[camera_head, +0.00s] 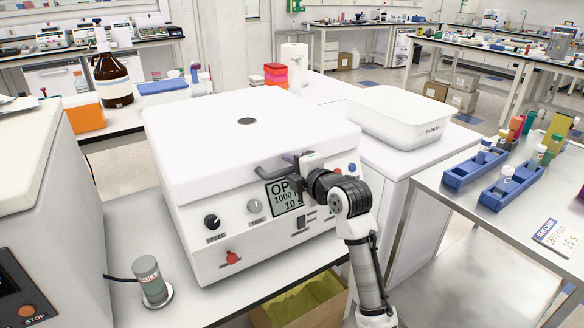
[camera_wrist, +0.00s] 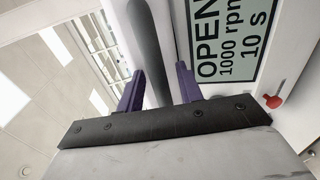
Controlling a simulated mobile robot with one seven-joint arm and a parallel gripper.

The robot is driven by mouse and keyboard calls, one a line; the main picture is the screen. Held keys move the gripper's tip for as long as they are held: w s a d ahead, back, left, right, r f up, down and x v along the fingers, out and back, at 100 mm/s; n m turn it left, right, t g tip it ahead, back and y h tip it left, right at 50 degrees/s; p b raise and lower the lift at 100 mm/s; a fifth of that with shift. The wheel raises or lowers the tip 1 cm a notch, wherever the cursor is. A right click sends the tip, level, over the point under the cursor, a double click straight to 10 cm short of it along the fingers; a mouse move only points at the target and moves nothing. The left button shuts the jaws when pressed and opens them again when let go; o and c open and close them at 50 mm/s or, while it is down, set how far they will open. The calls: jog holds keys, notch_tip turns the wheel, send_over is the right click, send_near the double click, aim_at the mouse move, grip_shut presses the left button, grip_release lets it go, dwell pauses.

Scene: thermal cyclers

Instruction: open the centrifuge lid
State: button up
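The centrifuge (camera_head: 205,240) is a white box on the bench in the head view, with its broad white lid (camera_head: 200,130) down. A grey bar handle (camera_head: 273,170) sticks out at the lid's front edge; it also shows in the wrist view (camera_wrist: 148,45). The display (camera_head: 285,194) on the front panel reads OPEN, 1000 rpm, 10 s in the wrist view (camera_wrist: 228,45). My gripper (camera_wrist: 159,76) is open, its two purple fingers on either side of the bar in the wrist view, with narrow gaps. Contact is not visible. In the head view my wrist hides part of the panel and handle.
A capped tube in a round holder (camera_head: 151,283) stands front left of the centrifuge. A grey-white machine (camera_head: 40,190) is close on the left. A white tub (camera_head: 398,115) stands behind right, and blue racks (camera_head: 475,168) lie on the right table. An open yellow-lined box (camera_head: 300,302) is below.

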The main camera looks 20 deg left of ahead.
grip_shut()
dwell(0.3)
